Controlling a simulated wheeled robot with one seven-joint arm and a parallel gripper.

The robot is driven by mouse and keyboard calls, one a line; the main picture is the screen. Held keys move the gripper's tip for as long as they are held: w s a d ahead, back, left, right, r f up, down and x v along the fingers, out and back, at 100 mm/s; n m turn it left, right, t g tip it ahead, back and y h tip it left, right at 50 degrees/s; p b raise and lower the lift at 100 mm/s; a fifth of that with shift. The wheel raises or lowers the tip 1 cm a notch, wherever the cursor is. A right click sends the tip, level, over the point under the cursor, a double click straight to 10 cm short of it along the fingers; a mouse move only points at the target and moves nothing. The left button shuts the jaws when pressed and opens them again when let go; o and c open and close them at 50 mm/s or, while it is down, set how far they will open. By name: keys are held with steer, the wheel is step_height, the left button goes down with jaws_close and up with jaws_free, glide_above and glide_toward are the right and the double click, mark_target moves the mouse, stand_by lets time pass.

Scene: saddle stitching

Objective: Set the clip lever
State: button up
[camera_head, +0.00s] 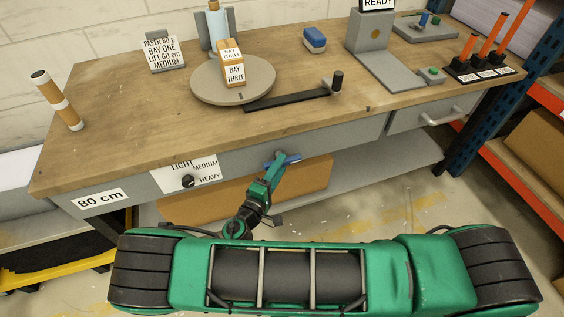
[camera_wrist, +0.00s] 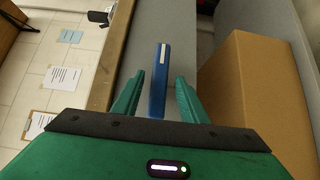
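A slim blue lever (camera_head: 291,159) with a pale label sits by the grey front panel of the workbench, just under the bench top's front edge. It looks like the clip lever. In the wrist view the blue lever (camera_wrist: 160,75) runs lengthwise between the fingers of my gripper (camera_wrist: 160,78). Bare gaps show between it and both green fingers, so my gripper is open around or just behind it; the depth is hard to tell. In the head view my gripper (camera_head: 272,172) is at the lever, and it hides part of it.
The workbench (camera_head: 130,140) bears a round turntable (camera_head: 205,92) with a BAY THREE box, a black bar with a knob (camera_head: 337,80), and a READY stand (camera_head: 370,32). A LIGHT/MEDIUM/HEAVY dial (camera_head: 188,181) is left of my gripper. A cardboard box (camera_head: 315,176) is below the panel.

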steer(key=shift+x, duration=1.35)
steer(key=shift+c, duration=0.3)
jaws_close()
